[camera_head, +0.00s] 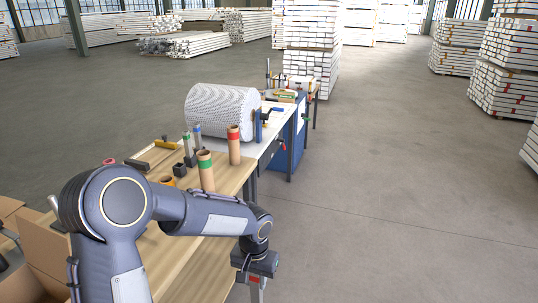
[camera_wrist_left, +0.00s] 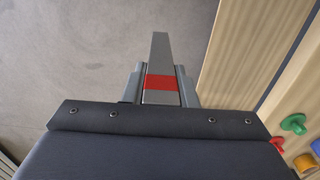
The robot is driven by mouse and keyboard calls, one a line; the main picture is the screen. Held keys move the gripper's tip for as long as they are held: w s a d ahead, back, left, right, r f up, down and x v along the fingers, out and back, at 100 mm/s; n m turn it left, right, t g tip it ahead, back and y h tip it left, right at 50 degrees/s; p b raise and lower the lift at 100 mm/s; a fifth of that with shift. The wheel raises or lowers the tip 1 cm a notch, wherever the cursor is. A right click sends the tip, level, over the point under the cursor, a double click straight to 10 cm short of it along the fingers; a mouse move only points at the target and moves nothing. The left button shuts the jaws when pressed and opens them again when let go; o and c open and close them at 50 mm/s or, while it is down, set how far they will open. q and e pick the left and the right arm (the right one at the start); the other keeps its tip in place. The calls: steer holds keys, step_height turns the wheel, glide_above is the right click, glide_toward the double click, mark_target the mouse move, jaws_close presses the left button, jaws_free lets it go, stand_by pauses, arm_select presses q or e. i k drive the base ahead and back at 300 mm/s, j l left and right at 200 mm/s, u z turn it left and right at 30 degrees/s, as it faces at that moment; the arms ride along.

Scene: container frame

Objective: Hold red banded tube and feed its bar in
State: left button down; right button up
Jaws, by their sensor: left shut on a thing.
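The red banded tube (camera_head: 234,151), tan with a red band near its top, stands upright on the wooden bench (camera_head: 232,178). My left gripper (camera_head: 256,282) is beyond the bench's right edge, over the floor, nearer to me than the tube and apart from it. It is shut on a grey bar with a red band, which shows best in the left wrist view (camera_wrist_left: 160,52) between the two fingers (camera_wrist_left: 160,84). The bar's lower part is cut off in the head view. My right gripper is not in view.
A green banded tube (camera_head: 206,176) stands nearer on the bench. Slim bars with green (camera_head: 187,142) and blue (camera_head: 197,134) bands stand behind it. Floor (camera_head: 400,200) at right is clear.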

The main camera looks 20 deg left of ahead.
mark_target(233, 130)
steer(key=i, duration=1.65)
steer(key=i+z, duration=0.3)
steer(key=i+j+z, duration=0.25)
steer(key=i, duration=0.15)
steer(key=i+z, duration=0.15)
steer(key=z, duration=0.75)
steer(key=j+z, duration=0.15)
steer(key=z, duration=0.7)
steer(key=i+j+z, duration=0.1)
steer(key=j+z, duration=0.15)
steer(key=z, duration=0.65)
steer(key=j+z, duration=0.2)
steer(key=z, duration=0.65)
steer(key=k+j+z, duration=0.1)
steer(key=z, duration=0.8)
steer(key=k+j+z, duration=0.1)
steer(key=z, duration=0.75)
steer(key=k+j+z, duration=0.1)
steer(key=z, duration=0.8)
steer(key=k+l+z, duration=0.1)
steer(key=z, duration=0.75)
steer(key=k+l+z, duration=0.1)
steer(key=z, duration=0.4)
steer(key=k+l+z, duration=0.1)
steer(key=l+z, duration=0.15)
steer(key=z, duration=0.2)
steer(key=l+z, duration=0.2)
steer(key=z, duration=0.3)
